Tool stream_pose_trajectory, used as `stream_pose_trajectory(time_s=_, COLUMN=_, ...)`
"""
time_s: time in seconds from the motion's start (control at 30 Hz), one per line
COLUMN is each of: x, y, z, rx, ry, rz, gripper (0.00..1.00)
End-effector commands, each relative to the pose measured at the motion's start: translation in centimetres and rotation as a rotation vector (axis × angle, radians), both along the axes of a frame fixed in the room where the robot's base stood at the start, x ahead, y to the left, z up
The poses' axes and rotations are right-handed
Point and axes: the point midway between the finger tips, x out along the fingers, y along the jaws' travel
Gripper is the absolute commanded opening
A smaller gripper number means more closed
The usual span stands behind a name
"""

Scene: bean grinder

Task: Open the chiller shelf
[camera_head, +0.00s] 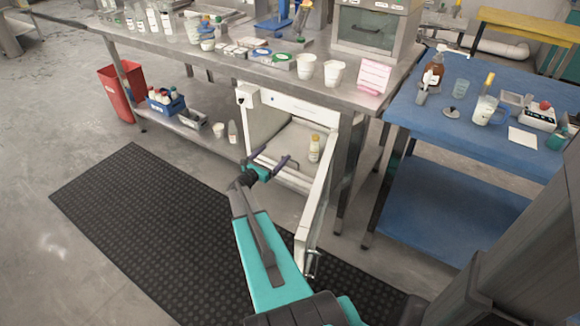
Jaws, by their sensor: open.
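A white chiller cabinet (290,107) sits under the steel table. Its front stands open, and a white door panel (317,200) swings out toward me on the right side, with a metal handle (310,263) near its outer end. Inside, a pale shelf (292,139) is visible with a small bottle (314,148) with an orange-yellow cap on it. My gripper (272,160) is open in front of the cabinet opening, over the front part of the shelf as seen here. Nothing shows between its fingers. My arm hides part of the floor below; I cannot tell whether a finger touches the shelf.
The steel table (225,62) holds cups, boxes and bottles. A blue table (400,107) with bottles and devices stands at right, close to the open door. A red bin (122,92) stands at left. A black mat (140,205) covers clear floor.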

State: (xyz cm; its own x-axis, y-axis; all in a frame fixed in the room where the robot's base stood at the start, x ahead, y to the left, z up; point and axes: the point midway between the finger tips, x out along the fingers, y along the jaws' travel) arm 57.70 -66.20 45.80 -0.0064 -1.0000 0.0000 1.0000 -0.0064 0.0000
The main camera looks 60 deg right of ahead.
Motion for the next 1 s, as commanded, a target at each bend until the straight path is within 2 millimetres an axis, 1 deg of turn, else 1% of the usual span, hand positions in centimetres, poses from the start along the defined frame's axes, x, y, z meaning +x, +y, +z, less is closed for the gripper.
stream_pose_trajectory(time_s=0.03, x=0.0, y=0.0, z=-1.3, rx=0.000, ry=0.000, rz=0.000, gripper=0.93)
stream_pose_trajectory(time_s=0.1, x=0.0, y=0.0, z=-2.2, rx=0.000, ry=0.000, rz=0.000, gripper=0.93)
stream_pose_trajectory(time_s=0.8, x=-0.1, y=-0.1, z=-10.8, rx=0.000, ry=0.000, rz=-0.001, gripper=0.93)
stream_pose_trajectory(time_s=1.0, x=-0.1, y=-0.1, z=-12.7, rx=0.000, ry=0.000, rz=-0.002, gripper=0.93)
